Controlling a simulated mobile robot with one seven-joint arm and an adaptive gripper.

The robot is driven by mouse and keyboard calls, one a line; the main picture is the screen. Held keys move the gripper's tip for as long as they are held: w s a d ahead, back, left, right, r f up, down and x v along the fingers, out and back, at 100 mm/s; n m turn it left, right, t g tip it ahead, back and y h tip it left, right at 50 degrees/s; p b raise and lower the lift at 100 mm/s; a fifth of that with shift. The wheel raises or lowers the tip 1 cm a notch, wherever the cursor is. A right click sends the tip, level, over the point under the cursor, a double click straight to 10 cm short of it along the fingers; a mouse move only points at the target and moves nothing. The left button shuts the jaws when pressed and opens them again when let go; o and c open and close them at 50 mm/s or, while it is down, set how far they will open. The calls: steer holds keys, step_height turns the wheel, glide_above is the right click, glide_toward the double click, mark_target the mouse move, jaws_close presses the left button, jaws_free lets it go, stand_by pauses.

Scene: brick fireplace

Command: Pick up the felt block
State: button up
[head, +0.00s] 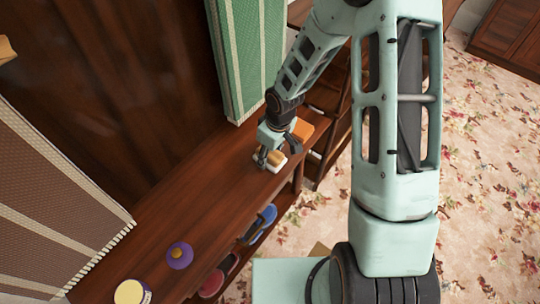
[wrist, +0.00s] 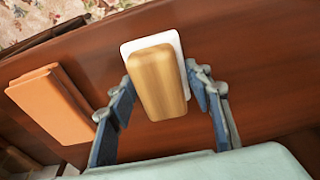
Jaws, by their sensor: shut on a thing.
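The felt block (wrist: 158,80) has a tan wooden top and a white base layer that shows along its far edge in the wrist view. In the head view the felt block (head: 272,163) is small and partly covered by my gripper (head: 268,155), over the dark wooden shelf top. In the wrist view my gripper (wrist: 159,74) has one finger on each side of the block and is shut on it. I cannot tell whether the block rests on the wood or is slightly above it.
An orange-brown book-like object (wrist: 50,100) lies left of the block in the wrist view. On the shelf top (head: 205,210) are a purple round item (head: 180,255) and a yellow-topped one (head: 130,292). A green panel (head: 250,55) stands behind. Several round items sit on the lower shelf.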

mark_target(270, 153)
steer(key=shift+c, duration=1.2)
steer(key=shift+r+p, duration=0.25)
steer(key=shift+p, duration=0.05)
steer(key=r, duration=0.4)
steer(key=shift+s, duration=0.2)
steer(key=s+r+p, duration=0.2)
steer(key=s+r, duration=0.7)
steer(key=s, duration=0.4)
steer(key=shift+s+a, duration=0.25)
steer(key=shift+s, duration=0.05)
